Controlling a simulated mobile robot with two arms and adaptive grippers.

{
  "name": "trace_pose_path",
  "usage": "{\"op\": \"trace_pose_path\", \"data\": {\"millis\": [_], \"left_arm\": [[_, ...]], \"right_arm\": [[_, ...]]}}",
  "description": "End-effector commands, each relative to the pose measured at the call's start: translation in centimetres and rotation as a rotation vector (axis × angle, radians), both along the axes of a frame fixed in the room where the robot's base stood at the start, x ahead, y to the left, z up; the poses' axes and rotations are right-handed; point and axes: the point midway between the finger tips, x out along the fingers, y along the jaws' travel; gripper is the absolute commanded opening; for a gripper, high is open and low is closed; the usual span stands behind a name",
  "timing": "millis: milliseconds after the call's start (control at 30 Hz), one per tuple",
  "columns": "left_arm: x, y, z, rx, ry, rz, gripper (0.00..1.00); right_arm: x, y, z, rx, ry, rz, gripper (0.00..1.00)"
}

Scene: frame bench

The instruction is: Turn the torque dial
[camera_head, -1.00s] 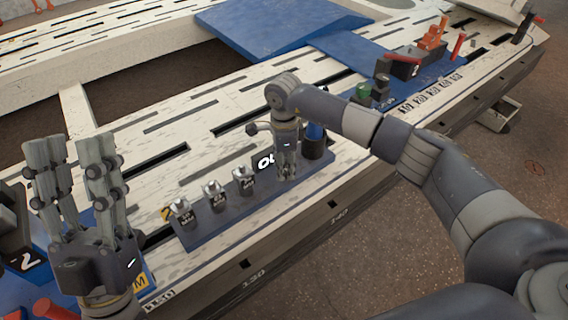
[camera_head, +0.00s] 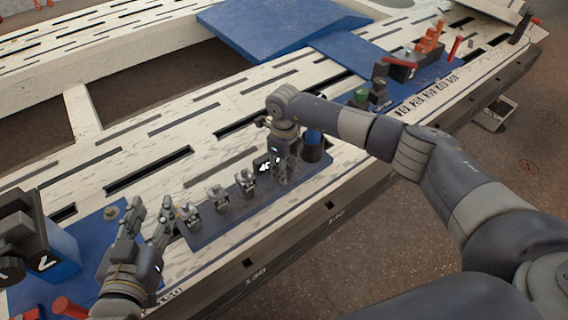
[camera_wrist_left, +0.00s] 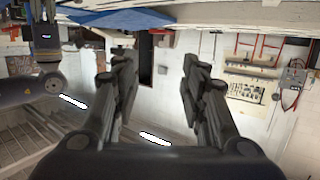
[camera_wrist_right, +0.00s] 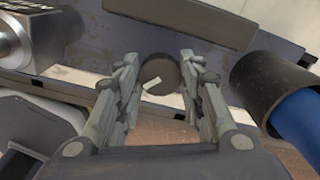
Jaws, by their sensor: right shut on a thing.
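The torque dial (camera_wrist_right: 158,76) is a dark round knob with a pale index mark, seen between the fingers in the right wrist view. My right gripper (camera_head: 282,178) points down over the blue plate (camera_head: 213,228) and is shut on the dial, which it hides in the head view. It also shows in the right wrist view (camera_wrist_right: 160,92). A small black readout (camera_head: 266,163) beside it bears white digits, perhaps 40, partly covered. My left gripper (camera_head: 148,208) is open and empty at the left, near the plate's left end; the left wrist view (camera_wrist_left: 158,75) shows its fingers apart.
Several metal sockets on labelled blocks, one here (camera_head: 219,198), stand in a row left of the right gripper. A black holder (camera_head: 312,153) with a blue handle is close on its right. Red and orange clamps (camera_head: 430,40) stand farther right. The slotted bench (camera_head: 160,140) behind is mostly clear.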

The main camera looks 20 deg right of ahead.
Motion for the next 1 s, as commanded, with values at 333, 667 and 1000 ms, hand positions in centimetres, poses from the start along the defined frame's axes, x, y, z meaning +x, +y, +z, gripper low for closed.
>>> {"op": "trace_pose_path", "data": {"millis": [333,667,1000], "left_arm": [[-6.0,2.8,-8.0,0.115,0.491,0.034,0.4],[-15.1,5.7,-12.3,0.207,0.934,0.067,0.4],[-16.9,6.2,-11.7,0.222,1.009,0.071,0.4]], "right_arm": [[0.1,-0.1,0.3,-0.001,-0.001,-0.301,0.12],[0.1,-0.1,0.3,0.0,-0.001,-0.561,0.12],[0.1,-0.1,0.2,0.0,-0.001,-0.746,0.12]]}}
